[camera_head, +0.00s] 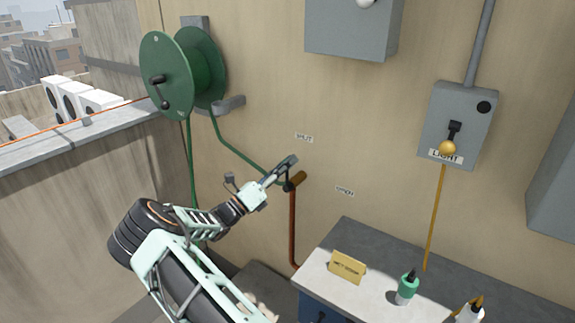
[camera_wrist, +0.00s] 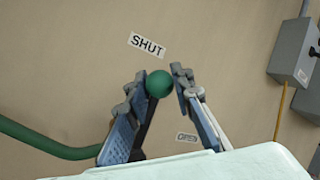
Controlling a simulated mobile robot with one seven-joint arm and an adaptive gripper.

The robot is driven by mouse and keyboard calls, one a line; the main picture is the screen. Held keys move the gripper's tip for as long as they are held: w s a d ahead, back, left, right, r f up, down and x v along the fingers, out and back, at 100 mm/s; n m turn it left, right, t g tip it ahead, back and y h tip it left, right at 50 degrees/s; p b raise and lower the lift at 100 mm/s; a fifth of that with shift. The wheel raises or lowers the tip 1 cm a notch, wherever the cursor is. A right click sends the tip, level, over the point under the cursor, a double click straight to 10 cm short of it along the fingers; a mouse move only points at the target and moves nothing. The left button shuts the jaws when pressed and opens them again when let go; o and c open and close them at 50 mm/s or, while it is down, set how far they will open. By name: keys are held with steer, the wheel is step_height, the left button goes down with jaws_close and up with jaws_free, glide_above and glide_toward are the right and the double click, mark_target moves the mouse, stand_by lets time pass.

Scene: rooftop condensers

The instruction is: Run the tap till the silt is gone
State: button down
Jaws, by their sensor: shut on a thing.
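The tap (camera_head: 298,180) is a brass-brown fitting at the top of a copper-coloured pipe (camera_head: 292,225) against the wall. My gripper (camera_head: 287,165) reaches it from the lower left. In the wrist view, my fingers (camera_wrist: 160,88) are closed on either side of a green ball knob (camera_wrist: 159,84). The knob is below the "SHUT" label (camera_wrist: 147,45) and up and left of the "OPEN" label (camera_wrist: 187,138). The head view also shows both labels, SHUT (camera_head: 304,138) and OPEN (camera_head: 345,192). My gripper hides much of the tap. I see no water or silt.
A green hose (camera_head: 235,151) runs from the wall reel (camera_head: 168,75) toward the tap. A counter (camera_head: 315,274) at lower right bears a yellow sign (camera_head: 347,266) and bottles (camera_head: 407,288). A grey LIGHT box (camera_head: 460,115) has an orange cord (camera_head: 435,218). A parapet stands left.

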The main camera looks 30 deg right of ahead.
steer(key=shift+f, duration=0.1)
steer(key=c, duration=1.7)
jaws_free()
steer(key=shift+o, duration=0.2)
steer(key=shift+a, duration=0.1)
steer(key=v, duration=1.1)
steer(key=shift+a+f, duration=0.15)
steer(key=shift+a, duration=0.2)
steer(key=shift+s, duration=0.1)
